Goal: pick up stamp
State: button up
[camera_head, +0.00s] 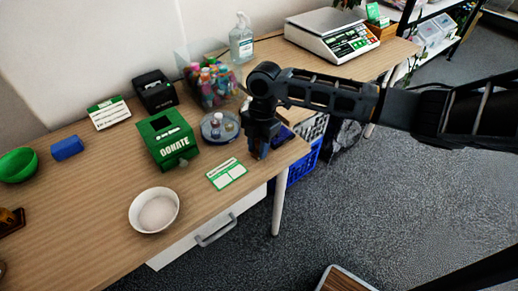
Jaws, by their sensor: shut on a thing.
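My gripper (258,152) points down over the right front part of the wooden table, just right of the round grey dish. It is shut on a small dark thing with a bluish and reddish tint, taken to be the stamp. The fingers hide most of it, so its shape is unclear. I cannot tell whether it touches the tabletop.
A round dish (220,127) with small bottles, a green donate box (168,140), a green-and-white card (227,174) and a white bowl (154,211) stand nearby. A clear bin (210,84) of bottles is behind. Blue crates (304,163) sit below the table's right edge.

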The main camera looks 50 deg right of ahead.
aim_at(258, 140)
jog(key=c, duration=0.4)
jog(key=shift+r, duration=0.5)
notch_tip(258, 140, up, 2)
jog(key=shift+r, duration=0.25)
jog(key=s+d+r+b, duration=0.1)
jog(key=s+d+r, duration=0.2)
jog(key=s+d, duration=0.1)
jog(key=s+d+r, duration=0.4)
jog(key=shift+s+d+r+b, duration=0.1)
jog(key=shift+d+r+b, duration=0.15)
jog(key=shift+b, duration=0.15)
jog(key=o, duration=0.5)
jog(key=c, duration=0.3)
jog(key=shift+s, duration=0.1)
